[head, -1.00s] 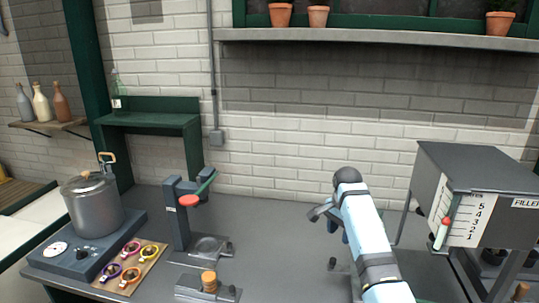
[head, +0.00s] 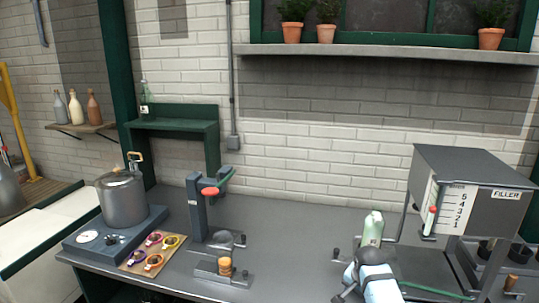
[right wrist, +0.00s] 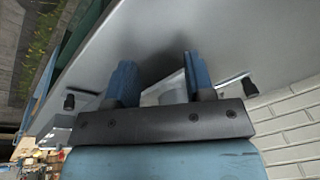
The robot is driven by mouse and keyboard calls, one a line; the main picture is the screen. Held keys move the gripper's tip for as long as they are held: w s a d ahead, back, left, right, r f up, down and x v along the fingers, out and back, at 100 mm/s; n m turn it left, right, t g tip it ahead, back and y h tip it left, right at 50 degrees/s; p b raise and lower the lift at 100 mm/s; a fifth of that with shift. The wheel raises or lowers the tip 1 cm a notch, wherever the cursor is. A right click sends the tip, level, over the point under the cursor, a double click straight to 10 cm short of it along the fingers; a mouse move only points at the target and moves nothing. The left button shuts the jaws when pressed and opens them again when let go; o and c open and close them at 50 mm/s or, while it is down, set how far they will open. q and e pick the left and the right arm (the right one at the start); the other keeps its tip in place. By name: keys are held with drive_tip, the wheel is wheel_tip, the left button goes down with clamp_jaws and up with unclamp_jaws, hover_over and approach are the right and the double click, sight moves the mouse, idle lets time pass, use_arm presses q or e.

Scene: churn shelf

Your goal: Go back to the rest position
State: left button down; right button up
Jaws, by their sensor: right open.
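My right arm (head: 378,282) comes in at the bottom right of the head view, low over the front of the grey bench (head: 300,225). Its fingertips are not clearly seen there. In the right wrist view my right gripper (right wrist: 158,82) is open, with two blue fingers apart and nothing between them. A grey surface lies beyond the fingers. My left gripper is in neither view. A pale green bottle (head: 373,228) stands upright just behind my right arm, left of the grey filler (head: 465,185), apart from the gripper as far as I can tell.
A metal pot (head: 122,200) sits on a dark heater at the left. Beside it lies a board (head: 138,262) with coloured rings. A dark press stand (head: 197,210) and a small fixture with a cork-coloured piece (head: 225,266) are mid-bench. The bench centre is clear.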

drive_tip(key=s+f+n+t, duration=0.25)
drive_tip(key=s+f, duration=0.35)
drive_tip(key=s, duration=0.3)
drive_tip(key=s+f+n+t, duration=0.2)
drive_tip(key=s+f+n, duration=0.2)
drive_tip(key=s+f, duration=0.35)
drive_tip(key=s+a+r+n+t+y, duration=0.1)
drive_tip(key=s+a+n+t, duration=0.1)
drive_tip(key=s, duration=0.8)
drive_tip(key=s+a+r+n+t+y, duration=0.2)
drive_tip(key=s+a+n, duration=0.1)
drive_tip(key=s, duration=0.8)
drive_tip(key=shift+a+r+y, duration=0.2)
drive_tip(key=shift+a+y, duration=0.1)
drive_tip(key=shift+a, duration=0.05)
drive_tip(key=shift+s, duration=0.1)
